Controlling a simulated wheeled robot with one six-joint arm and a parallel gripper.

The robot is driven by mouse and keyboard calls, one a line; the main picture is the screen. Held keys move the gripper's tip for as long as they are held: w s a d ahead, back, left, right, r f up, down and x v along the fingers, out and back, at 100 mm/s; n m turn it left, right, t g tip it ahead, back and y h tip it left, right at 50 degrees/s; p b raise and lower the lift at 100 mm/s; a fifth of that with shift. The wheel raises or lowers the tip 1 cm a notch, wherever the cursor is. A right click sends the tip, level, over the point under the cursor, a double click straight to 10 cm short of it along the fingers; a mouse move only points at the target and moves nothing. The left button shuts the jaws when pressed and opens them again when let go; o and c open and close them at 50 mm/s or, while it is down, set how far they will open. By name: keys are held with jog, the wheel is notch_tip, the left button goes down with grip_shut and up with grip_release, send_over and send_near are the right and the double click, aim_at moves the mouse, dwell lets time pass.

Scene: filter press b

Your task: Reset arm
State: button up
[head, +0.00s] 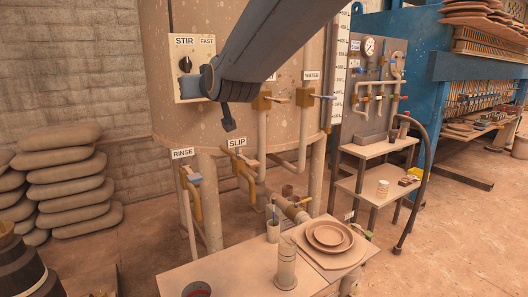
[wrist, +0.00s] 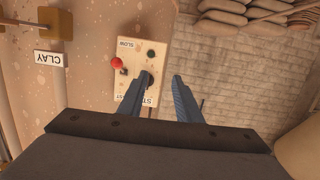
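In the wrist view my gripper (wrist: 162,82) has its two blue-grey fingers apart, with nothing held between them. The cream STIR control box (wrist: 140,60) lies beyond the fingertips, appearing turned over in this view, with a red knob (wrist: 117,63) on it. The left finger overlaps part of the box, and I cannot tell whether it touches. In the head view my arm reaches down from the top right to the STIR box (head: 187,45). My arm's end covers the box's lower part. The black dial (head: 185,63) shows above it.
The big clay-splashed tank (head: 240,45) stands behind, with RINSE (head: 182,153) and SLIP (head: 237,143) taps below. A front table holds a beige cylinder (head: 287,268) and stacked plates (head: 330,236). Sacks (head: 65,170) are piled at left. A shelf stand (head: 365,185) is at right.

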jog(key=s+d+f+m+g+h, duration=0.1)
jog(key=s+d+f+g+h, duration=0.2)
jog(key=d+f, duration=0.75)
jog(key=s+d+f+m+g+h, duration=0.2)
jog(key=s+d+f+g, duration=0.1)
jog(key=d+f, duration=0.7)
jog(key=s+d+f+m+g+h, duration=0.1)
jog(key=s+d+f+g, duration=0.1)
jog(key=s+d+f, duration=0.3)
jog(key=s+d+f+m+g+h, duration=0.1)
jog(key=s+d+f+g, duration=0.2)
jog(key=s, duration=0.8)
jog(key=s+d+f+m+g, duration=0.1)
jog(key=s+d+f+g, duration=0.1)
jog(key=s+d+f, duration=0.6)
jog(key=shift+f+g+h, duration=0.15)
jog(key=shift+g+h, duration=0.25)
